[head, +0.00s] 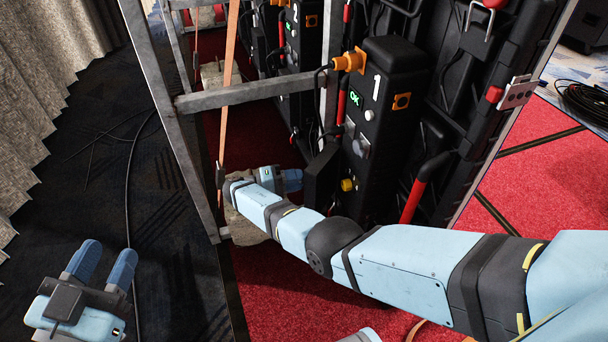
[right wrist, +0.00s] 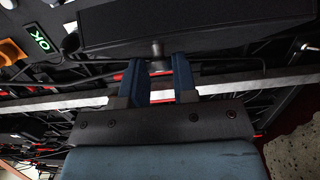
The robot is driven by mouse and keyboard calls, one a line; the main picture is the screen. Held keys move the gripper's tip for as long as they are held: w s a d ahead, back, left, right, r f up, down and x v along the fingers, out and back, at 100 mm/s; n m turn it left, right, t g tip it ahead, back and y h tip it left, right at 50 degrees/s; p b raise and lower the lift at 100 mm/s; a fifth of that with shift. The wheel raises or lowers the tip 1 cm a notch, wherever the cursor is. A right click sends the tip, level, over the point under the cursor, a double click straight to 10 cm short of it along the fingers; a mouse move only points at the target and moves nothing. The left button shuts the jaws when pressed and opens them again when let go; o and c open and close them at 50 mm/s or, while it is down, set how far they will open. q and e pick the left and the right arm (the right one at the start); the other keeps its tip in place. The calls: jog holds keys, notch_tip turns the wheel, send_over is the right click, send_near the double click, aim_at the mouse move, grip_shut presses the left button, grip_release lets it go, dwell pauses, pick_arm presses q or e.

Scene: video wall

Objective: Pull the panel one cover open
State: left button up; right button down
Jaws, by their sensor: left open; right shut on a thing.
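Panel one (head: 392,85) is an upright black box with a white "1" and a green "OK" display. Its cover (head: 321,176), a dark flap, stands out from the lower front of the box toward the left. The cover also fills the top of the right wrist view (right wrist: 215,22), with a small knob (right wrist: 156,48) on it. My right gripper (right wrist: 160,70) has its blue fingers shut on that knob. In the head view the right gripper (head: 290,180) is beside the cover, and the grip is hidden. My left gripper (head: 109,252) is open and empty at lower left.
A grey metal frame (head: 240,93) with an orange strap (head: 228,85) stands left of the panel. Panel two (head: 305,35) is farther back. A stone-like block (head: 250,220) lies below my right arm. Red carpet (head: 550,180) at right is open.

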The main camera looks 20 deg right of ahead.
pick_arm(q)
jog(key=shift+w+d+f, duration=0.1)
jog(key=shift+w+d, duration=0.25)
jog(key=shift+w, duration=0.45)
pick_arm(e)
jog(key=shift+w+d+g, duration=0.1)
jog(key=shift+w+g, duration=0.2)
jog(key=shift+w, duration=0.05)
jog(key=c, duration=0.9)
grip_release()
pick_arm(q)
jog(key=shift+a, duration=0.1)
